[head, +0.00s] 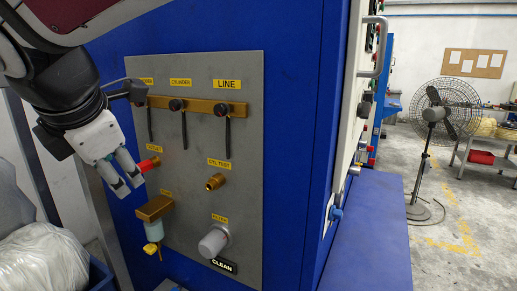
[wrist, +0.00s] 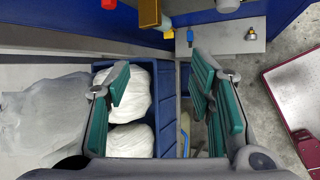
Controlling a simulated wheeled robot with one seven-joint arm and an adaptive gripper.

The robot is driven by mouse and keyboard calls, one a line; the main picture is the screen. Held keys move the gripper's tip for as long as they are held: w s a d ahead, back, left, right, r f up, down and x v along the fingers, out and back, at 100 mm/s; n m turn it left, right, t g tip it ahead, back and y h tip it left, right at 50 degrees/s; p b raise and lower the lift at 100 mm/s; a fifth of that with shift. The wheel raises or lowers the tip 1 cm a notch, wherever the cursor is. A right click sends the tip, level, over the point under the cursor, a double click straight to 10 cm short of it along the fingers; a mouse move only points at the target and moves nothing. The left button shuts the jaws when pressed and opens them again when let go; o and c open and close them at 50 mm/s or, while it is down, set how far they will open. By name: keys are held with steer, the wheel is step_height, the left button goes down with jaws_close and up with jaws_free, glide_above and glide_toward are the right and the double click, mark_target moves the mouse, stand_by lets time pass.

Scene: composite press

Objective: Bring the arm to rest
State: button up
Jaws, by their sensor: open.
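My gripper (head: 127,181) is in front of the left edge of the grey valve panel (head: 245,150) on the blue press. Its fingers point down and to the right in the head view, just left of the red-capped outlet fitting (head: 149,164). In the wrist view my gripper (wrist: 160,100) has its two green-padded fingers wide apart with nothing between them. Whether a finger touches the red cap cannot be told from the head view.
A brass block with a clear bowl (head: 155,230) juts from the panel below my gripper. Black-handled valves (head: 183,125) hang above. A blue bin (wrist: 163,95) with white bags stands below. A fan (head: 431,125) stands at the right on open floor.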

steer(key=w+d+f+m+h, duration=0.2)
steer(key=d+m, duration=1)
steer(key=d, duration=1.2)
steer(key=s+d+f+m, duration=0.4)
steer(key=s+d+m, duration=0.2)
steer(key=d+m, duration=0.2)
steer(key=s+d+f+m+g+b, duration=0.1)
steer(key=s+d+f+m, duration=0.4)
steer(key=d+m, duration=0.3)
steer(key=shift+s+d+f+m+g, duration=0.25)
steer(key=shift+s+d+m+g, duration=0.05)
steer(key=shift+s+d, duration=0.35)
